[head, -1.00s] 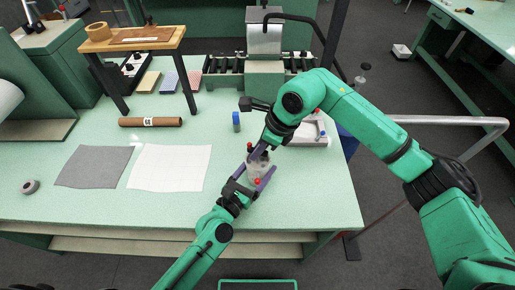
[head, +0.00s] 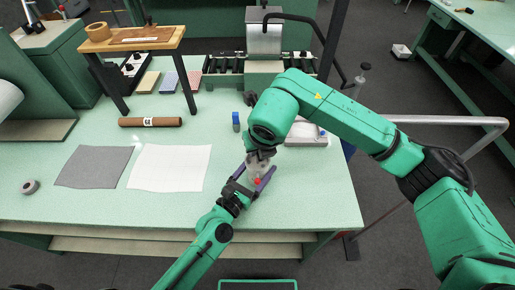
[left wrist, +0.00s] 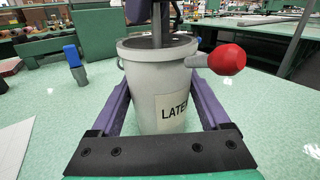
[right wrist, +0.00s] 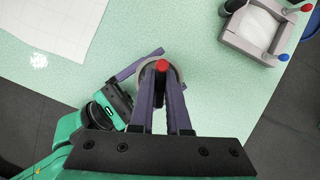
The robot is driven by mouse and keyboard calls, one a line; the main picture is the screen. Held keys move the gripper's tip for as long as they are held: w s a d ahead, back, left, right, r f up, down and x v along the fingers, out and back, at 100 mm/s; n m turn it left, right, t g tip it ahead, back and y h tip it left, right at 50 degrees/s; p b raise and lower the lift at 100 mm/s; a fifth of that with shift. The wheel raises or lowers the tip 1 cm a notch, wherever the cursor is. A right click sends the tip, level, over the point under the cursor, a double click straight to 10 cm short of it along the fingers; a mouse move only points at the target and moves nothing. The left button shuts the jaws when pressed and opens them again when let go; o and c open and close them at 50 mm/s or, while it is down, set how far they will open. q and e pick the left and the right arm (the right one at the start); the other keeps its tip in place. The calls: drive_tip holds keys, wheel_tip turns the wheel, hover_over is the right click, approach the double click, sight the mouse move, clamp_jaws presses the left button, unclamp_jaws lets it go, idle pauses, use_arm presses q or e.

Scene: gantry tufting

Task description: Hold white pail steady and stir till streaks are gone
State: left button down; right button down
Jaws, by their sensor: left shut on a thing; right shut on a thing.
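The white pail (left wrist: 145,75), with part of a "LATEX" label showing, stands upright on the pale green table. My left gripper (head: 256,177) has a purple finger on each side of the pail and is shut on it. A thin grey stirring stick (left wrist: 157,25) stands in the pail's mouth. My right gripper (right wrist: 161,75) is above the pail, shut on the stick, with a red knob (right wrist: 162,66) showing between its fingertips. Another red knob (left wrist: 227,60) sticks out beside the pail in the left wrist view. The pail's contents and any streaks are hidden.
A white sheet (head: 170,168), a grey sheet (head: 94,167) and a brown roll (head: 150,122) lie to the left. The table's front edge is close; its front right is clear.

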drive_tip(key=m+h, duration=0.1)
drive_tip(key=m, duration=0.2)
drive_tip(key=m+h, duration=0.1)
drive_tip(key=m, duration=0.2)
drive_tip(key=shift+h, duration=0.3)
drive_tip(key=shift+m, duration=0.3)
drive_tip(key=c, duration=0.9)
unclamp_jaws()
drive_tip(key=v, duration=1.2)
drive_tip(key=shift+a, duration=0.1)
